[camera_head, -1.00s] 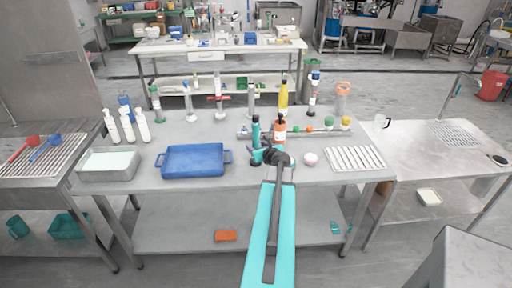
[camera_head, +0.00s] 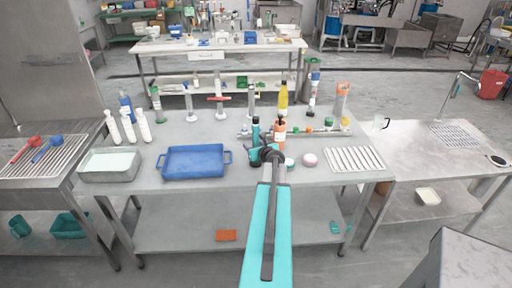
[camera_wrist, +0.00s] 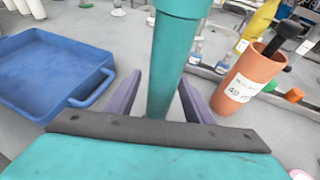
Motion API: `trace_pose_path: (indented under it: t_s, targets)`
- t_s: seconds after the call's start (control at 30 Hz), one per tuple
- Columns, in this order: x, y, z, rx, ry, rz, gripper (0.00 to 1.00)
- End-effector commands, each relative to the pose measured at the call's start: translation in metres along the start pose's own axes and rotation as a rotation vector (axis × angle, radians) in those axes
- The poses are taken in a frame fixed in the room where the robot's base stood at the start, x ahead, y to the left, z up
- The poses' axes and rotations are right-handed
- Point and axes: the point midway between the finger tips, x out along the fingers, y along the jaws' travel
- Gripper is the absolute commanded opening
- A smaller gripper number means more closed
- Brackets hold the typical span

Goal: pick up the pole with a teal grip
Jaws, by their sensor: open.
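The pole with a teal grip (camera_head: 255,130) stands upright near the middle of the table, with a dark top in the head view. In the wrist view its teal shaft (camera_wrist: 172,60) rises between the two purple fingers of my gripper (camera_wrist: 160,78). My gripper is open, with a finger on either side of the shaft and visible gaps. In the head view my gripper (camera_head: 262,154) is at the lower part of the pole. The pole's foot is hidden behind my gripper.
An orange cylinder with a label (camera_head: 279,134) stands close on the right and shows in the wrist view (camera_wrist: 248,80). A blue tray (camera_head: 195,162) lies to the left. A pink round piece (camera_head: 310,159) and a white ribbed rack (camera_head: 354,158) lie to the right.

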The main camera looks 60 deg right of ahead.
Motion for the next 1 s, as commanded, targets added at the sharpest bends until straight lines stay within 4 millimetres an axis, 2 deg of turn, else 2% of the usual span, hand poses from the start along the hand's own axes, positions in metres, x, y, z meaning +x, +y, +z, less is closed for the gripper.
trace_pose_path:
  t_s: [0.2, 0.77, 0.87, 1.0]
  targets:
    - [0.0112, 0.0002, 0.0003, 0.000, 0.000, 0.001, 0.47]
    - [0.0112, -0.0002, -0.0004, 0.000, 0.000, 0.000, 0.47]
    - [0.0111, -0.0003, -0.0003, 0.000, 0.000, 0.000, 0.34]
    - [0.0112, -0.0004, -0.0003, 0.001, 0.000, 0.000, 0.10]
